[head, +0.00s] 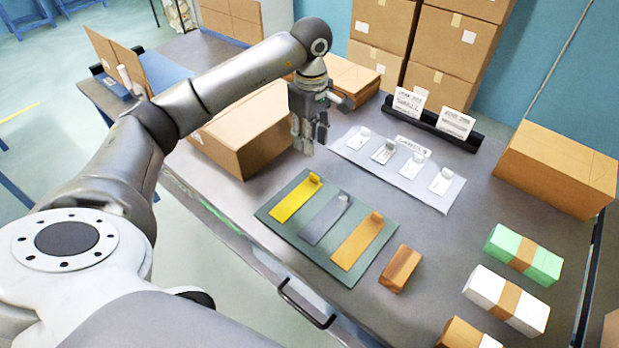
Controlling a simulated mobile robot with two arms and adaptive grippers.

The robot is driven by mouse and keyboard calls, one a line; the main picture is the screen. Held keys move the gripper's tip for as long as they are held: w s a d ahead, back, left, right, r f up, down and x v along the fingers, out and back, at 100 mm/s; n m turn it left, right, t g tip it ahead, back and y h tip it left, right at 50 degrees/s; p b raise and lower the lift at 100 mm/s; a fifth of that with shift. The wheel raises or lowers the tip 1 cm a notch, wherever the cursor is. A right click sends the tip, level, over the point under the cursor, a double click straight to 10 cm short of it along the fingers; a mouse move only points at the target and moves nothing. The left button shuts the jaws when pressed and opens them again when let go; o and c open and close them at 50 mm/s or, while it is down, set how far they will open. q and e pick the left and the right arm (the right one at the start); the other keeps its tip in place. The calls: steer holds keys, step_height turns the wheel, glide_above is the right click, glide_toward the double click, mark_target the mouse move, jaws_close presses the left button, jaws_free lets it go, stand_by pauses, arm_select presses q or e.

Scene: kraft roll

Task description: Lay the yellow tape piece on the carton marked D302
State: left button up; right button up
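The yellow tape piece (296,199) lies flat on a dark green mat (275,222), its far end curled up. It is the leftmost of three strips, beside a grey strip (326,219) and an orange-tan strip (357,241). My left gripper (311,146) hangs fingers down above the table, beyond the mat and beside a brown carton (235,143). Its fingers look apart with nothing between them. Another brown carton (560,168) stands at the right. No D302 marking is readable on either carton. My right gripper is not in view.
A white sheet with several labels (436,196) lies behind the mat. Two printed cards (456,123) stand in a black holder. A small brown block (400,269) and banded green (523,255) and white (506,301) bundles lie right of the mat. Stacked boxes (448,43) stand behind.

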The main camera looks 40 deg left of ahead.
mark_target(312, 180)
arm_select(q)
steer(key=f, duration=0.5)
steer(key=shift+a+f, duration=0.1)
steer(key=shift+a, duration=0.15)
steer(key=shift+s+d+f+p, duration=0.1)
steer(key=shift+d+f+p, duration=0.1)
steer(key=shift+f+p, duration=0.25)
steer(key=f, duration=0.3)
steer(key=shift+d+f+p, duration=0.4)
steer(key=shift+f, duration=0.55)
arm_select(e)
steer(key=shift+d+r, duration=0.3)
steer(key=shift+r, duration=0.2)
arm_select(q)
jaws_close()
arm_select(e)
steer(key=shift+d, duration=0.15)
